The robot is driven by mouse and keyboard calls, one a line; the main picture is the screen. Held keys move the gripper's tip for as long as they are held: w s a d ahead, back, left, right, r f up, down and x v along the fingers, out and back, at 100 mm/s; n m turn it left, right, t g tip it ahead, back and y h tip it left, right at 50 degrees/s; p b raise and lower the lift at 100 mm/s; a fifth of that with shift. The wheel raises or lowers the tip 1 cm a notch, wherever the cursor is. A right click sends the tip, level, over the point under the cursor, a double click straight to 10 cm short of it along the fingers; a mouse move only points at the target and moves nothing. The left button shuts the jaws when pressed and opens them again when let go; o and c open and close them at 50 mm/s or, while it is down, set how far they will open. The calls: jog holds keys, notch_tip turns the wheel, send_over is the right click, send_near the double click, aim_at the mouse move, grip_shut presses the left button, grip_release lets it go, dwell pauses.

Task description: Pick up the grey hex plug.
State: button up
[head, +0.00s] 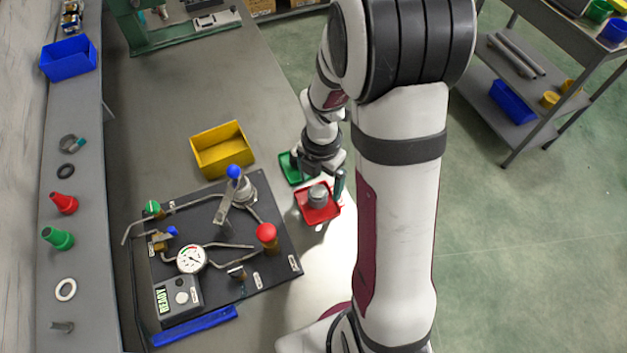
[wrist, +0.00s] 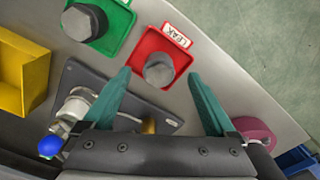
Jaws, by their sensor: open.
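A grey hex plug (wrist: 159,70) sits in a red tray (wrist: 142,50) labelled LEAK. In the head view this plug (head: 317,194) shows in the red tray (head: 327,217). A second, similar grey plug (wrist: 84,22) sits in a green tray (wrist: 122,20), partly cut off by the wrist view's top edge. The green tray (head: 288,168) is partly behind my gripper in the head view. My gripper (wrist: 159,76) is open, its teal fingers spread to either side of the red-tray plug in the picture. I see no contact; the height gap is unclear.
A yellow bin (head: 222,150) stands left of the trays. A dark fixture board (head: 210,250) with pipes, a gauge (head: 192,259) and a blue-knobbed valve (head: 234,172) lies close by at left. The table's right edge is near the red tray.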

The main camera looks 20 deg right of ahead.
aim_at(318, 191)
jog(key=f, duration=0.3)
jog(key=shift+s+a+f, duration=0.1)
jog(key=shift+a+f, duration=0.2)
jog(key=shift+f, duration=0.1)
grip_shut()
